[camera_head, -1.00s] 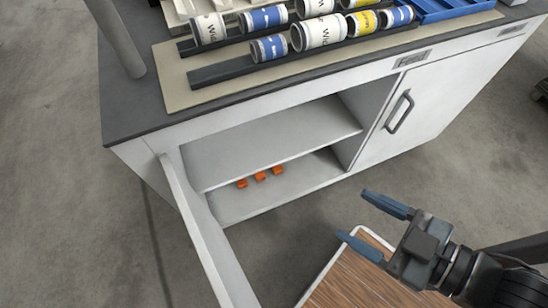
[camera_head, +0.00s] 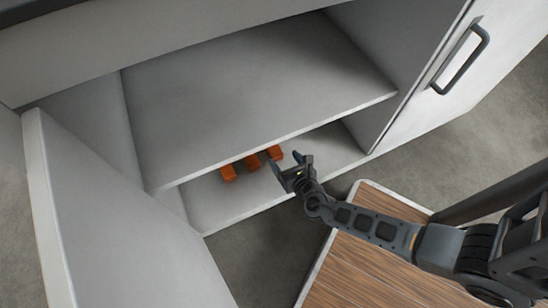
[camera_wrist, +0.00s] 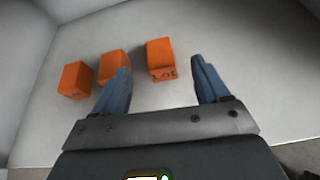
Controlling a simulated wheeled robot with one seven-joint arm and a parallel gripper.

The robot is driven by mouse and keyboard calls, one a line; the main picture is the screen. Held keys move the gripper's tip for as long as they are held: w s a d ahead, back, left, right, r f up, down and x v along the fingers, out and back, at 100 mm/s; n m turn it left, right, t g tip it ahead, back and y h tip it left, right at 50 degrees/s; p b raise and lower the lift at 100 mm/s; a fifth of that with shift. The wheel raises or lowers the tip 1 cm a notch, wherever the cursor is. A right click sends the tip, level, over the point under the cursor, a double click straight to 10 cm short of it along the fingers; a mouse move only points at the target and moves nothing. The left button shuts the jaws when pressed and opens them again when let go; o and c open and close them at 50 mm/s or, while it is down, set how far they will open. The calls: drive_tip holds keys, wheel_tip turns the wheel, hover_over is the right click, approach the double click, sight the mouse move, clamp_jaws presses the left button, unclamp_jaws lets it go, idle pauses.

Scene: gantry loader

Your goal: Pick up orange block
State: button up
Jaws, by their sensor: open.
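Three orange blocks stand in a row on the cabinet's lower shelf. In the head view they are the left block (camera_head: 228,172), the middle block (camera_head: 252,162) and the right block (camera_head: 275,153). The wrist view shows the left block (camera_wrist: 75,80), the middle block (camera_wrist: 113,65), partly behind a finger, and the right block (camera_wrist: 161,58), which has dark lettering on its near face. My gripper (camera_head: 286,166) is open and empty at the shelf's front, beside the right block. In the wrist view the right block is ahead, between the fingers of my gripper (camera_wrist: 163,82).
The upper shelf (camera_head: 250,85) hangs close above the blocks. An open door (camera_head: 115,220) stands at the left, and a closed door with a handle (camera_head: 460,55) is at the right. The lower shelf (camera_head: 325,150) is clear right of the blocks.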

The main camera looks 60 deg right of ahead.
sight(274, 149)
drive_tip(key=shift+w+d+f+n+b, duration=0.3)
drive_tip(key=shift+w+f+n, duration=0.1)
drive_tip(key=shift+w+f, duration=0.3)
drive_tip(key=b+x, duration=0.3)
drive_tip(key=x, duration=0.3)
drive_tip(key=shift+w+f, duration=0.1)
drive_tip(key=shift+f, duration=0.05)
drive_tip(key=shift+w+d, duration=0.25)
drive_tip(key=shift+c, duration=0.3)
drive_tip(key=c, duration=1)
drive_tip(key=shift+c, duration=0.2)
